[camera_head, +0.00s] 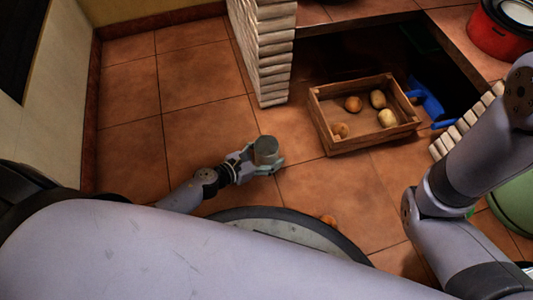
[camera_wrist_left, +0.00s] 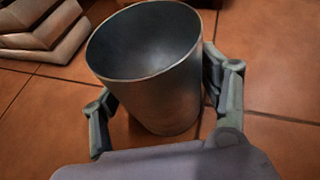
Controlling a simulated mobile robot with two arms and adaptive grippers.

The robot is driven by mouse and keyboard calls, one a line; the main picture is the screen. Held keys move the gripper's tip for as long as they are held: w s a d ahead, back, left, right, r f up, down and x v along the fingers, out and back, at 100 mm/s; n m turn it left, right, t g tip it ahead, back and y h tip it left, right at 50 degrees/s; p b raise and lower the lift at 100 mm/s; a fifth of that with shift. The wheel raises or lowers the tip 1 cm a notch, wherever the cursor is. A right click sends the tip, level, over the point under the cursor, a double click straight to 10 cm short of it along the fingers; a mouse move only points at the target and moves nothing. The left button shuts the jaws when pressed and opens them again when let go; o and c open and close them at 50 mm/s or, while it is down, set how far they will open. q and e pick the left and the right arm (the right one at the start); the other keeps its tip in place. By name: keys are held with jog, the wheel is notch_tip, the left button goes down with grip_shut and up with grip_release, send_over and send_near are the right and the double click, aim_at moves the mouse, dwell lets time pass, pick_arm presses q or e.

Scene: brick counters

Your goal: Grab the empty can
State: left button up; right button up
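The empty can (camera_head: 266,151) is a grey metal cylinder, open at the top, low over the tiled floor. In the left wrist view the can (camera_wrist_left: 160,85) fills the middle, and its inside is empty. My left gripper (camera_head: 264,163) is around it, with one finger on each side. In the left wrist view the fingers of my left gripper (camera_wrist_left: 163,95) appear to press against the can's sides. I cannot tell whether its base touches the floor. My right arm shows at the right of the head view, but its gripper is not visible.
A wooden crate (camera_head: 344,147) with several round, potato-like items stands on the floor to the right of the can. A white brick pillar (camera_head: 267,55) rises behind. A red pot (camera_head: 497,35) is at the top right. Open tiles lie to the left.

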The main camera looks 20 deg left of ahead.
pick_arm(q)
jog(key=c, duration=0.9)
jog(key=shift+o, duration=0.2)
jog(key=shift+r, duration=0.1)
